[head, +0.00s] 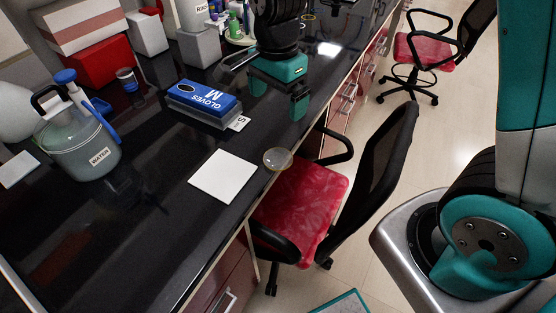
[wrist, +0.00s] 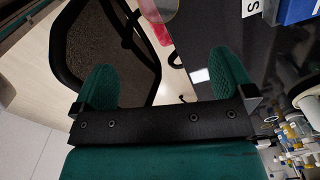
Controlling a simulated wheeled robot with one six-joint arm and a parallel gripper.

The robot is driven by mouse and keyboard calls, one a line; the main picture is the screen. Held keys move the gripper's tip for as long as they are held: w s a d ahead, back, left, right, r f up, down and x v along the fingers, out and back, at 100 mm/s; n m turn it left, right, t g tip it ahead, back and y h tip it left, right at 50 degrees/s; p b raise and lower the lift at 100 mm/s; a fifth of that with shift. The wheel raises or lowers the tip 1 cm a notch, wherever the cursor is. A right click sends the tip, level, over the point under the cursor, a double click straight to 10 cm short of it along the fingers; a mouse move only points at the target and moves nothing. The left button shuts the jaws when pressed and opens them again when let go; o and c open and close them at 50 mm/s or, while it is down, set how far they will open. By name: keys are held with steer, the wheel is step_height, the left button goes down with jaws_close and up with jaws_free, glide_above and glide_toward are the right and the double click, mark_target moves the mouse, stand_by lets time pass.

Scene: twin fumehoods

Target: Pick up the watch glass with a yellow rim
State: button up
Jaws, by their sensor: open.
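A small round watch glass (head: 278,159) with a yellowish rim lies at the front edge of the black bench, beside a white square sheet. A clear rounded edge at the top of the wrist view (wrist: 158,8) looks like the same glass, partly cut off. My gripper (head: 279,95) is open and empty, above the bench edge and farther back than the glass. Its two green fingers also show wide apart in the wrist view (wrist: 163,75), with nothing between them. Another small round piece with a yellowish rim (head: 308,17) lies far back on the bench, too small to identify.
The white sheet (head: 224,176) lies flat on the bench. A blue glove box (head: 204,98) stands left of my gripper, and a water jug (head: 85,145) is farther left. A red chair (head: 306,205) stands against the bench front. The near bench top is mostly bare.

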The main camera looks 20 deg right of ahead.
steer(key=p, duration=0.2)
glide_above(277, 159)
step_height(277, 159, down, 11)
steer(key=shift+w+d+f, duration=0.1)
steer(key=shift+d+f, duration=0.05)
steer(key=shift+f, duration=0.05)
steer(key=f, duration=0.2)
steer(key=f+p, duration=0.1)
steer(key=f, duration=0.1)
steer(key=shift+s+a, duration=0.2)
steer(key=shift+f, duration=0.65)
steer(key=c, duration=1)
steer(key=shift+r, duration=0.1)
